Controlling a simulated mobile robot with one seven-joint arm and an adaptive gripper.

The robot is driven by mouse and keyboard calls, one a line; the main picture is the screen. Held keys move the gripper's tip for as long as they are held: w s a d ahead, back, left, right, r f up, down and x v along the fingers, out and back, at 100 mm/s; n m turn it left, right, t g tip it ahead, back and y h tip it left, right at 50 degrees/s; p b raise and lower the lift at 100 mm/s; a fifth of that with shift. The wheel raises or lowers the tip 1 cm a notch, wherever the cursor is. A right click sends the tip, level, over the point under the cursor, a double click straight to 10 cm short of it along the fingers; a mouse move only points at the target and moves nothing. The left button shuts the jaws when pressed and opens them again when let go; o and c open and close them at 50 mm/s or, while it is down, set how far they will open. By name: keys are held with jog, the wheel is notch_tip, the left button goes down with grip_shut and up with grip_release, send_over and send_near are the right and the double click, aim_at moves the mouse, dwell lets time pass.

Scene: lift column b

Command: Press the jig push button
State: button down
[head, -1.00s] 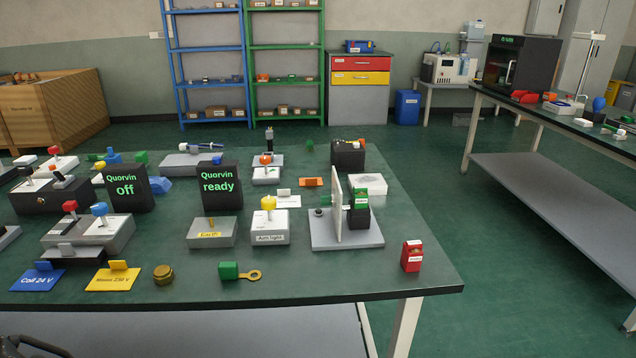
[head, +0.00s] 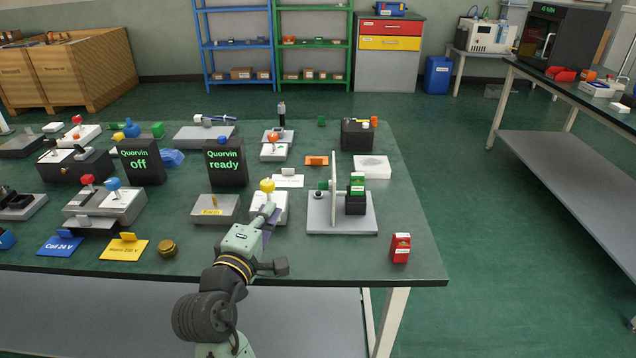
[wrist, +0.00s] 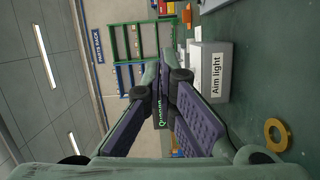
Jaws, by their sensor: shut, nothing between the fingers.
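The jig is a grey base plate (head: 355,226) with an upright white panel (head: 333,200) and a black block (head: 355,204) bearing green pieces. A small dark round knob (head: 318,195) with green behind it sits left of the panel; I cannot tell for sure that it is the push button. My gripper (head: 268,212) is shut and empty, in front of the white "Aim light" box (head: 282,208) with its yellow knob (head: 267,186), left of the jig. In the wrist view my closed fingers (wrist: 163,85) point past this box (wrist: 214,72). The jig is not recognisable there.
A grey box (head: 213,208) and the black "Quorvin ready" display (head: 226,162) stand left of my gripper. A red box (head: 400,248) stands right of the jig. A brass ring (wrist: 277,134) lies on the table. The table's front right is mostly clear.

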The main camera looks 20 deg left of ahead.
aim_at(323, 185)
dwell(0.3)
jog(key=w+p, duration=0.2)
jog(key=w, duration=0.8)
jog(key=shift+a, duration=0.15)
jog(key=shift+w+d+f+p, duration=0.1)
jog(key=shift+w+d+p, duration=0.15)
jog(key=shift+d, duration=0.35)
jog(key=shift+w+d+f+p, duration=0.1)
jog(key=shift+d+p, duration=0.2)
jog(key=shift+d, duration=0.3)
jog(key=shift+w+d+f, duration=0.1)
jog(key=shift+w+d, duration=0.1)
jog(key=shift+d, duration=0.5)
